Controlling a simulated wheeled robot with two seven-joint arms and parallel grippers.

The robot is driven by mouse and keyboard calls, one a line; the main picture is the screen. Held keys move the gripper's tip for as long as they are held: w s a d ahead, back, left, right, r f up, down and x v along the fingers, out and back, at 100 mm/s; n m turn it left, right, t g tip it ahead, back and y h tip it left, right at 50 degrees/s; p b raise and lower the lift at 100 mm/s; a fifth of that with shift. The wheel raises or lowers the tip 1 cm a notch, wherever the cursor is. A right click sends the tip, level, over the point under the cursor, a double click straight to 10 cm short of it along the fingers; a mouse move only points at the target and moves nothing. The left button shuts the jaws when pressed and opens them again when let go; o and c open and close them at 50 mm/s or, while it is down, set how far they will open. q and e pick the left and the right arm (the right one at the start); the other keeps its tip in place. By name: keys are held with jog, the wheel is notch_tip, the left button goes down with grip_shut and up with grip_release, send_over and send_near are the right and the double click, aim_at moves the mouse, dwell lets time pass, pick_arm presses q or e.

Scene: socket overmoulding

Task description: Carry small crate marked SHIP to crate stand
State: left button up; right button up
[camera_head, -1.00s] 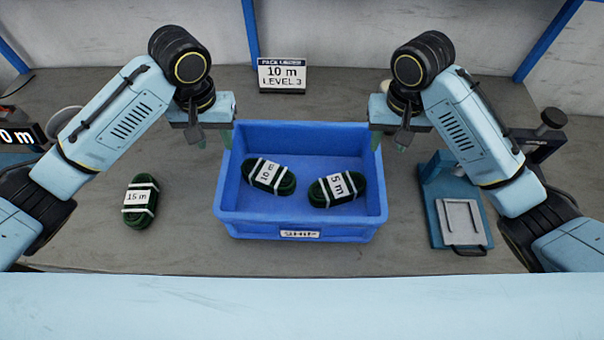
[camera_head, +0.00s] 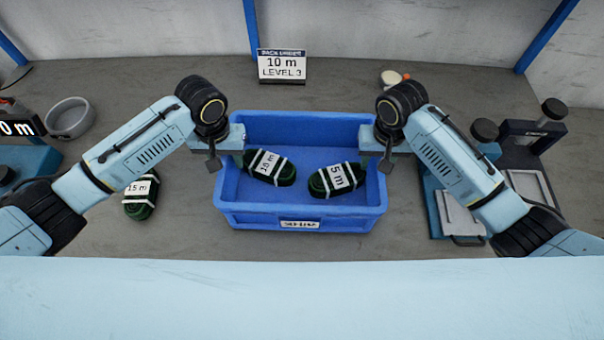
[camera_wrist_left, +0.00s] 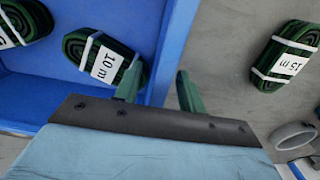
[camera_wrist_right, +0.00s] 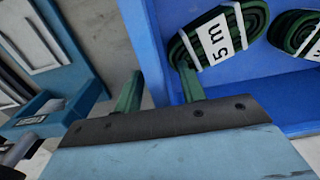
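The blue crate marked SHIP (camera_head: 345,220) stands upright on the grey bench, with two green coils inside, the 10 m coil (camera_head: 269,167) and the 5 m coil (camera_head: 337,179). My left gripper (camera_wrist_left: 158,88) is open, its green fingers on either side of the crate's left wall. My right gripper (camera_wrist_right: 160,88) is open, its fingers on either side of the crate's right wall. Neither visibly pinches the wall; finger depth below the rim is unclear. In the head view the hands hide both fingertip pairs. I cannot identify the crate stand in any view.
A 15 m coil (camera_head: 140,197) lies on the bench left of the crate, beneath my left arm. A grey ring-shaped bowl (camera_head: 70,118) is further left. A sign (camera_head: 282,66) stands behind the crate. A teal fixture with a grey plate (camera_head: 462,217) is at the right.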

pick_arm(q)
jog(key=shift+f, duration=1.2)
pick_arm(e)
jog(key=shift+f, duration=1.2)
pick_arm(q)
jog(key=shift+c, duration=0.3)
pick_arm(e)
jog(key=shift+c, duration=0.3)
pick_arm(q)
grip_shut()
pick_arm(e)
grip_shut()
pick_arm(q)
jog(key=shift+r, duration=0.1)
pick_arm(e)
jog(key=shift+r, duration=0.1)
